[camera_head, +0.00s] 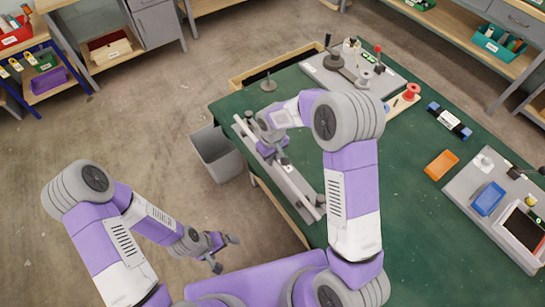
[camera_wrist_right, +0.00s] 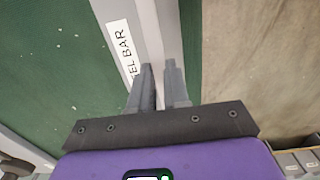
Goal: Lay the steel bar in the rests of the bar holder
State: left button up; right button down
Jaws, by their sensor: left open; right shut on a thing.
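The steel bar (camera_wrist_right: 168,35) is a long, plain grey strip in the right wrist view. My right gripper (camera_wrist_right: 161,75) is shut on it, and its two fingers stand close together over it. In the head view the right gripper (camera_head: 270,150) is over the table's left edge, partly hidden by its own wrist. A long pale grey piece with a white label, seemingly the bar holder (camera_head: 300,190), runs along that edge. Its label, partly hidden, shows in the wrist view (camera_wrist_right: 120,50). I cannot tell whether the bar touches the rests. My left gripper (camera_head: 225,254) is open and empty, off the table.
The green table (camera_head: 400,210) carries a grey board (camera_head: 345,75) with spools at the back, a dark blue-ended piece (camera_head: 450,121), an orange tray (camera_head: 441,165) and a grey board with a blue tray (camera_head: 488,199) at the right. A grey bin (camera_head: 217,155) stands beside the left edge.

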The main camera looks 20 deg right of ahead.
jog(key=shift+f+b, duration=0.35)
jog(key=shift+f, duration=0.1)
jog(key=c, duration=1.1)
grip_release()
jog(key=shift+o, duration=0.3)
jog(key=shift+s, duration=0.1)
notch_tip(320, 180, up, 8)
jog(key=shift+f+p, duration=0.15)
jog(key=shift+p, duration=0.6)
